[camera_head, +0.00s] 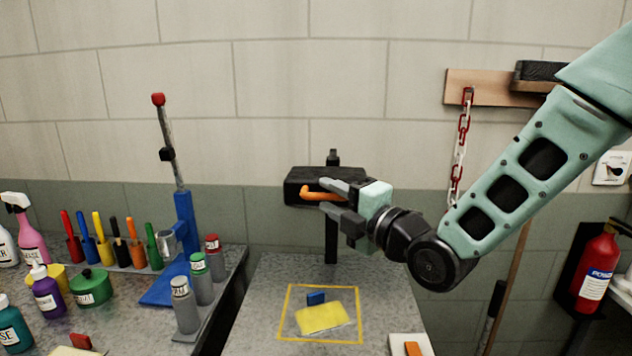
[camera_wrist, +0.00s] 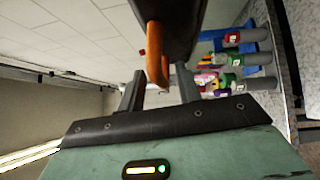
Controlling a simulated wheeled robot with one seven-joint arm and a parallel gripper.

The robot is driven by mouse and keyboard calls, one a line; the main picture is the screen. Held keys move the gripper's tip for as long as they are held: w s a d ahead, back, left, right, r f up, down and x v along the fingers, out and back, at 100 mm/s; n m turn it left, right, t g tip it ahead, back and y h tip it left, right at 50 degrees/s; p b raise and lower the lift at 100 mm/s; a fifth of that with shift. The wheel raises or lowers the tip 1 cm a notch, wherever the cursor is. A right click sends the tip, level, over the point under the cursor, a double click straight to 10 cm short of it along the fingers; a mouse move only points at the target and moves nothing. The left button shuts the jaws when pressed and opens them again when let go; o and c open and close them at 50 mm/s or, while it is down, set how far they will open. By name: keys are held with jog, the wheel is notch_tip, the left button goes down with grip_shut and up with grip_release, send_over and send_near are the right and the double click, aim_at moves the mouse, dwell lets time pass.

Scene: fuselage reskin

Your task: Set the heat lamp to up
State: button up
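The heat lamp (camera_head: 303,184) is a black box-shaped head on a dark upright post (camera_head: 331,240) at the back of the grey bench. An orange hooked handle (camera_head: 318,193) sticks out of its front; the handle also shows in the wrist view (camera_wrist: 155,55). My gripper (camera_head: 333,198) is level with the lamp head, at its right front. In the wrist view my gripper (camera_wrist: 158,88) has its fingers apart, with the handle's lower end in line with the gap between them. I see no finger pressed on the handle. The lamp's far side is hidden.
A blue stand (camera_head: 186,220) with a red-topped lever, grey canisters and bottles fill the left bench. A red-white chain (camera_head: 462,135) hangs behind my arm.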

jog(key=shift+w+a, duration=0.35)
